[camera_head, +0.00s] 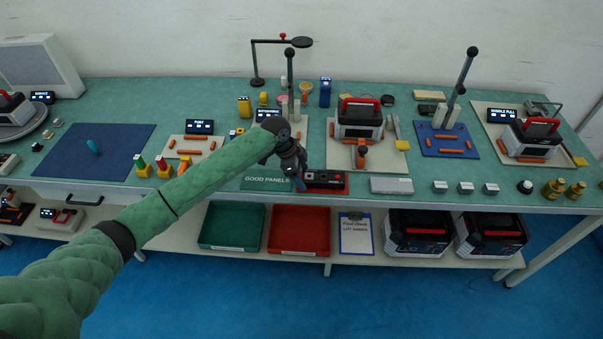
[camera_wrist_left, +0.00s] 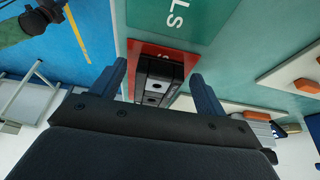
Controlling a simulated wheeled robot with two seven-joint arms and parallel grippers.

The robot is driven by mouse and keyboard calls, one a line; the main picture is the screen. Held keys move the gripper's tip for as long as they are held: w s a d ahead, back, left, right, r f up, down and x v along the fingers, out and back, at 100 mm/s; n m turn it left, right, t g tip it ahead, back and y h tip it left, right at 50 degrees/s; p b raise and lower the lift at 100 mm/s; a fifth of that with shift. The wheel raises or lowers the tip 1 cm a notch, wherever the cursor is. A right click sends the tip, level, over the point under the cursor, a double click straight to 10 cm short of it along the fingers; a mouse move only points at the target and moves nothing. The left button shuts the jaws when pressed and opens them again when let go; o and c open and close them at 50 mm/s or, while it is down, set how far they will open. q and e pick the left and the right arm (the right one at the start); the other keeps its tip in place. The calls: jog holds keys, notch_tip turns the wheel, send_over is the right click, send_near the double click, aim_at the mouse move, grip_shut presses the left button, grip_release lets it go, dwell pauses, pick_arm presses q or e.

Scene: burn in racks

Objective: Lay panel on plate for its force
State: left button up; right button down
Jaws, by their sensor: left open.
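A black panel (camera_head: 329,178) with pale marks lies on a red mat (camera_head: 346,185) at the bench's front edge. In the left wrist view, the black panel (camera_wrist_left: 157,82) sits on the red mat (camera_wrist_left: 188,54), between the two fingers of my left gripper (camera_wrist_left: 159,72). The left gripper is open and its fingers stand apart on either side of the panel; I cannot tell if they touch it. In the head view, my left gripper (camera_head: 299,183) is at the panel's left end. A plate behind my wrist, under a lit display (camera_head: 268,114), is partly hidden by my arm. My right gripper is not in view.
A green "GOOD PANELS" mat (camera_head: 262,184) lies left of the panel. Behind is a device with a red handle (camera_head: 359,118). Green (camera_head: 231,225) and red (camera_head: 299,231) trays sit on the lower shelf. The blue mat (camera_head: 84,151) has open room.

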pick_arm(q)
jog(key=shift+r, duration=0.1)
jog(key=shift+a+r, duration=0.1)
jog(key=shift+r, duration=0.05)
jog(key=shift+b+v, duration=0.55)
jog(key=shift+v, duration=0.55)
jog(key=b+v, duration=0.2)
jog(key=v, duration=0.7)
jog(key=shift+r, duration=0.2)
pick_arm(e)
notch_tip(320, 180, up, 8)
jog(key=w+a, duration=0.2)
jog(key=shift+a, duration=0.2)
pick_arm(q)
jog(key=shift+a, duration=0.1)
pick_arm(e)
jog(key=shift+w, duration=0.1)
